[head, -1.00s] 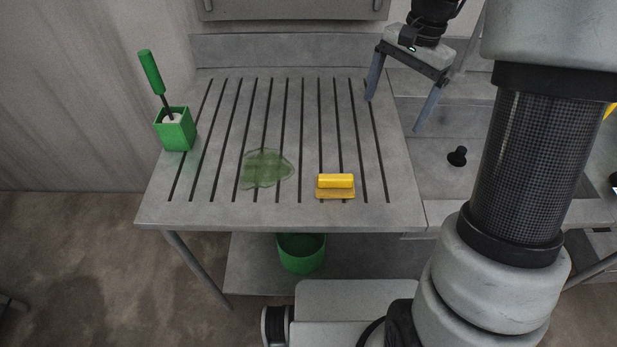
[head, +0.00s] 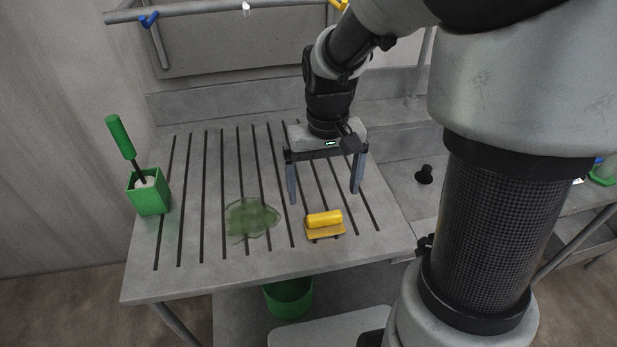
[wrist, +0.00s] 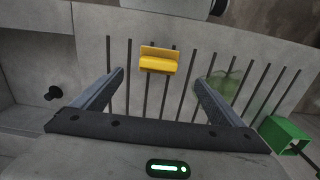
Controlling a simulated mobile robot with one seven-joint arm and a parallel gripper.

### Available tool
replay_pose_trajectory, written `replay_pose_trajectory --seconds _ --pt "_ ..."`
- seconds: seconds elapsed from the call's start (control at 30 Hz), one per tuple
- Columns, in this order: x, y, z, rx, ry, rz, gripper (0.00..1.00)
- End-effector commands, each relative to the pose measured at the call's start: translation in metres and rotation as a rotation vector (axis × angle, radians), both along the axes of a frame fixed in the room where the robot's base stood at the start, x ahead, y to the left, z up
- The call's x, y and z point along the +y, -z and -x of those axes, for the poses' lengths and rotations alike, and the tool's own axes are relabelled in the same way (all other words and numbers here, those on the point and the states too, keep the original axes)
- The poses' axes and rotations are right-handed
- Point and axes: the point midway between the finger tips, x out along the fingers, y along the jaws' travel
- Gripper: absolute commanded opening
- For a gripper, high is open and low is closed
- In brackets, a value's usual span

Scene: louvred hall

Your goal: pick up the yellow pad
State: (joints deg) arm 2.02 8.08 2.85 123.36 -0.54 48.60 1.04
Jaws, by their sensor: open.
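The yellow pad (head: 324,224) lies on the slatted grey worktop, near its front edge and right of a green stain. It has a rounded block on a flat base. In the wrist view the yellow pad (wrist: 158,60) shows beyond the fingertips, between their lines. My gripper (head: 324,196) is open and empty, above the worktop and behind the pad, with fingers pointing down. In the wrist view my gripper (wrist: 160,78) has its two fingers wide apart. Nothing hides the pad.
A green stain (head: 251,218) lies left of the pad. A green holder (head: 149,196) with a green-handled brush stands at the worktop's left. A green bin (head: 288,297) is below the front edge. A black knob (head: 424,175) is in the basin at right. The left slats (head: 190,200) are clear.

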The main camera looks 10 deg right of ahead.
Motion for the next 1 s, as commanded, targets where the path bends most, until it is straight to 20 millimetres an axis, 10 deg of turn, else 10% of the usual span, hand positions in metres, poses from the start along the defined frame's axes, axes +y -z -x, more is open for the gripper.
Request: replay_pose_trajectory --seconds 0.7,1.0 --pt "-0.004 0.091 0.004 0.002 0.001 0.000 0.92" --pt "-0.004 0.096 0.004 -0.001 0.002 0.000 0.92"
